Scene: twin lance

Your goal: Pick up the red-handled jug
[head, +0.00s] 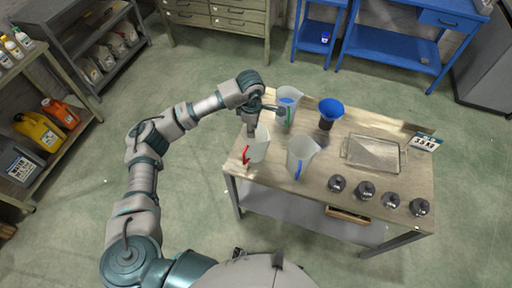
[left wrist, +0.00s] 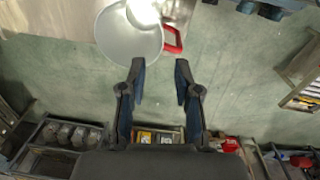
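The red-handled jug (head: 260,147) is a pale translucent jug standing upright near the left edge of the wooden table (head: 322,190). Its red handle (head: 246,155) faces left and toward me. My left gripper (head: 252,130) is right by the jug's rim, and overlaps it in the head view. In the left wrist view the jug (left wrist: 122,40) and its red handle (left wrist: 174,40) lie just beyond the fingertips. The left gripper (left wrist: 159,66) is open there, with nothing between its fingers. My right gripper is in neither view.
A green-handled jug (head: 291,97) stands behind and a blue-handled jug (head: 301,153) stands to the right. Farther right are a blue funnel (head: 331,108), a metal tray (head: 372,154) and several dark containers (head: 365,190) along the front edge. The floor left of the table is clear.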

